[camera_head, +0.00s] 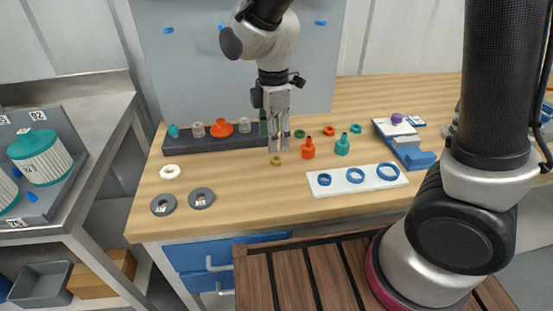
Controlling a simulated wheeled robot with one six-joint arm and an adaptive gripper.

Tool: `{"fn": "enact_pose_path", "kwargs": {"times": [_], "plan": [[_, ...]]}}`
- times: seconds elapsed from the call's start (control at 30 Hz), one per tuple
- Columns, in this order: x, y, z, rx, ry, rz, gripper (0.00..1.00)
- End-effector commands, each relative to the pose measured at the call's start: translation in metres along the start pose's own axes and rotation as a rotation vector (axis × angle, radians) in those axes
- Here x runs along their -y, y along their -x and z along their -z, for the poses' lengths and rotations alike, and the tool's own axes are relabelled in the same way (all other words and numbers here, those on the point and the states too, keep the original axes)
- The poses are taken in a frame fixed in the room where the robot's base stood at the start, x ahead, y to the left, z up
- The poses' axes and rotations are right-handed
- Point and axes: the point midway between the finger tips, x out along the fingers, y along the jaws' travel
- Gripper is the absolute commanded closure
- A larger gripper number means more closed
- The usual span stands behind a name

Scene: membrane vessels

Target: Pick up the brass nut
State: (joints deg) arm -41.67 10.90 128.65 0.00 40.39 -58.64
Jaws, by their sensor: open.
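The brass nut (277,160) is a small yellow ring lying flat on the wooden bench top. My gripper (278,149) points straight down from above, with its fingertips just behind and over the nut in the picture. The gripper is open, and nothing shows between its fingers. Whether the fingertips touch the nut or the bench cannot be told from this view. The nut is not visibly covered.
An orange fitting (308,148) and a teal fitting (342,144) stand to the right. A dark rack (200,146) with several fittings is behind left. A white plate (325,190) with blue rings lies front right. Grey discs (163,205) lie front left; the bench front middle is clear.

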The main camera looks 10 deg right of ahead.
Motion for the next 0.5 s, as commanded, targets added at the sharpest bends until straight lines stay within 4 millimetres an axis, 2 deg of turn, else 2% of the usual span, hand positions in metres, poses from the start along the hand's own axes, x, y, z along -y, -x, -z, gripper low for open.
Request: {"fn": "enact_pose_path", "kwargs": {"times": [0.5], "plan": [[-0.006,-0.069,-0.005,0.002,-0.001,0.003,0.47]]}}
